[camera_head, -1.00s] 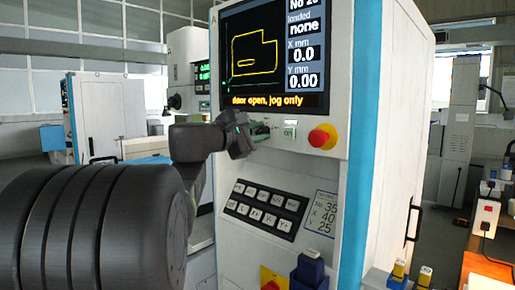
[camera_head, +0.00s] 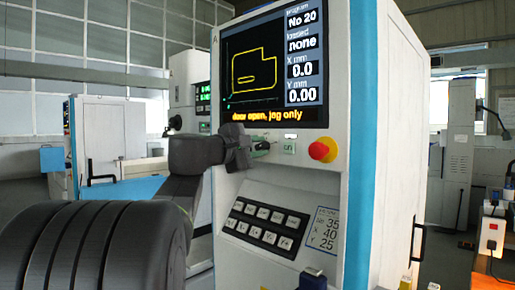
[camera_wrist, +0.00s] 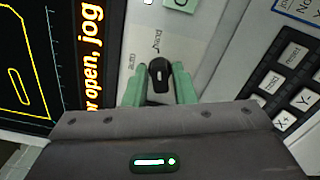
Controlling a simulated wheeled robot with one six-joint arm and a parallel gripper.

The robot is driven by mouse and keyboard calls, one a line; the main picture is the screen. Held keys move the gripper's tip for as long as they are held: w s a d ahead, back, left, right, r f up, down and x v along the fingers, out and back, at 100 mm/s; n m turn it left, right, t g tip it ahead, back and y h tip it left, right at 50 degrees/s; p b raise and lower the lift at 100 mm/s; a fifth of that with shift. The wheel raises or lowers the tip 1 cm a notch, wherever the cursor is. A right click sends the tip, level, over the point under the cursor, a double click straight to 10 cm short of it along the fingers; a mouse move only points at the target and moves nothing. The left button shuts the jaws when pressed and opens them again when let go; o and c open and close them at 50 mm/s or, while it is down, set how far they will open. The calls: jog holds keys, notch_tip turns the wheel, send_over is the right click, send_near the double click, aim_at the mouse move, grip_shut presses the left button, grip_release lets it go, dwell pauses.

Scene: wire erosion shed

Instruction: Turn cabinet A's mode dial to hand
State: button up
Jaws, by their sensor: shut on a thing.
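Cabinet A (camera_head: 360,180) stands in the middle of the head view, with its lit screen (camera_head: 275,68) reading "door open, jog only". Its mode dial is the small black knob (camera_wrist: 160,78) in the wrist view, between the printed words "auto" and "hand". The knob's narrow end with the pale mark points up in that picture, toward "hand". My gripper (camera_wrist: 159,88) is shut on the knob, one green finger on each side. In the head view my gripper (camera_head: 256,149) is at the panel below the screen, and the dial is mostly hidden there.
A red stop button (camera_head: 323,150) on a yellow base sits right of the dial, with a green-lettered "on" button (camera_head: 289,147) between them. A black keypad (camera_head: 266,223) lies below. Another cabinet (camera_head: 98,140) stands at the left.

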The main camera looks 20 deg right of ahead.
jog(key=o, duration=0.8)
jog(key=shift+a, duration=0.1)
jog(key=b+v, duration=0.1)
jog(key=v, duration=1.2)
jog(key=shift+s+a, duration=0.2)
jog(key=shift+a, duration=0.05)
jog(key=shift+f, duration=0.1)
jog(key=p+x, duration=0.1)
jog(key=x, duration=1.3)
jog(key=shift+a, duration=0.1)
